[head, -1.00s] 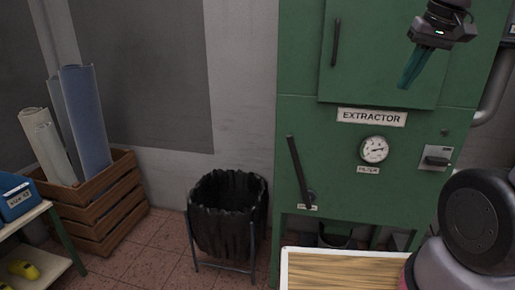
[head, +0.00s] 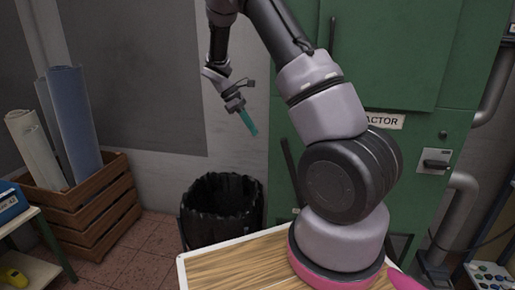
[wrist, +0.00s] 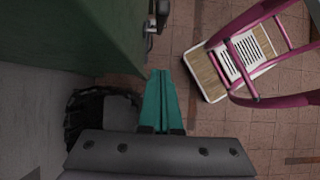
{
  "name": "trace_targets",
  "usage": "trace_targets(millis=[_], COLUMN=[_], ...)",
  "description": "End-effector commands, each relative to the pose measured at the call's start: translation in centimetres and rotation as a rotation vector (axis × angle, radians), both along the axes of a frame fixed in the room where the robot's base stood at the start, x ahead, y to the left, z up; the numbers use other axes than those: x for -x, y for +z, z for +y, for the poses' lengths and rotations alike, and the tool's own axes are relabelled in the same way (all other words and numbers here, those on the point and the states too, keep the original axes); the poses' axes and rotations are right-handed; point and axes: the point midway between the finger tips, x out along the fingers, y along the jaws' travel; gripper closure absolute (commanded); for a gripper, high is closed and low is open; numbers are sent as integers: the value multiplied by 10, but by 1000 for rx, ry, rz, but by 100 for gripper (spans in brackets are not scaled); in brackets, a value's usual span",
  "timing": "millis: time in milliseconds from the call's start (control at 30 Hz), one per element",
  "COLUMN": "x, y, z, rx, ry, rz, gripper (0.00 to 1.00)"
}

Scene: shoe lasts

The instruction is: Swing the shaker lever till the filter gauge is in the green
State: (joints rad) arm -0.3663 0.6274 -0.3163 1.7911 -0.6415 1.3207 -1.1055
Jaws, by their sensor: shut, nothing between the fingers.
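The shaker lever (head: 289,165) is a dark bar on the front of the green extractor (head: 420,60). It leans with its top to the left, and its lower end is partly hidden by my arm. The filter gauge is hidden behind my arm in the head view, so its needle cannot be read now. My gripper (head: 251,124) has teal fingers, shut and empty, pointing down and to the right. It appears left of the lever's top in the head view, apart from it. The teal fingers (wrist: 160,100) also show closed together in the wrist view.
A black bin (head: 222,205) stands left of the extractor, below my gripper; it also shows in the wrist view (wrist: 100,112). A wooden crate (head: 85,215) with rolls stands at the left. A switch box (head: 434,160) and pipe (head: 460,210) are at the right.

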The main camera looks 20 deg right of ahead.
Motion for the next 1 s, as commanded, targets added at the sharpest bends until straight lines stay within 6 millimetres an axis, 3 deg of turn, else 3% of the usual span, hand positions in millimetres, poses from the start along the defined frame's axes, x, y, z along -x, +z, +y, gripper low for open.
trace_targets(millis=[167,600,800,1000], x=[5,32,46,51], y=[-14,-87,-76,-73], z=[-8,-48,-69,-76], rx=[4,3,2,2], ry=[5,1,1,3], rz=[8,6,4,4], gripper=[100,100,100,100])
